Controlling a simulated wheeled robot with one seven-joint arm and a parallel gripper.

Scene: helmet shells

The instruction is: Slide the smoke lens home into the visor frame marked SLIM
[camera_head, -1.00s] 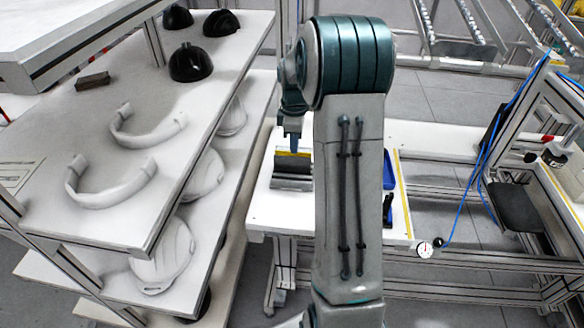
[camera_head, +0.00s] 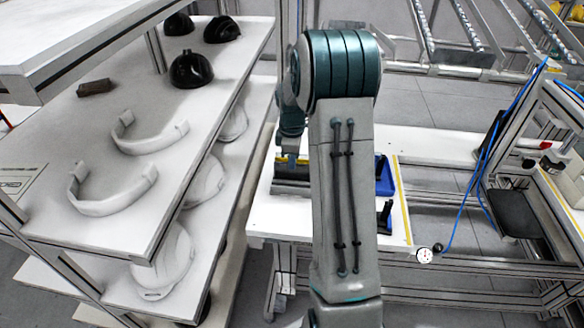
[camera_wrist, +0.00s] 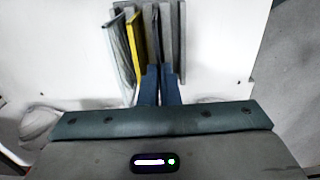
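My gripper (camera_wrist: 160,72) is at a rack (camera_wrist: 180,45) of upright thin panels on the white bench. In the wrist view its two fingertips stand close together at the near end of a dark panel (camera_wrist: 158,48), likely the smoke lens. I cannot tell whether they grip it. A yellow panel (camera_wrist: 137,42) and a clear panel (camera_wrist: 120,48) stand to its left. In the head view the rack (camera_head: 290,187) is partly hidden by my arm. Two white curved bands, likely visor frames, lie on the left shelf: a farther one (camera_head: 150,142) and a nearer one (camera_head: 112,200). No SLIM mark is readable.
White shells (camera_head: 172,262) stand on lower shelves. A blue bin (camera_head: 385,175) is on the bench right of my arm. A shelf board (camera_head: 80,40) overhangs at upper left.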

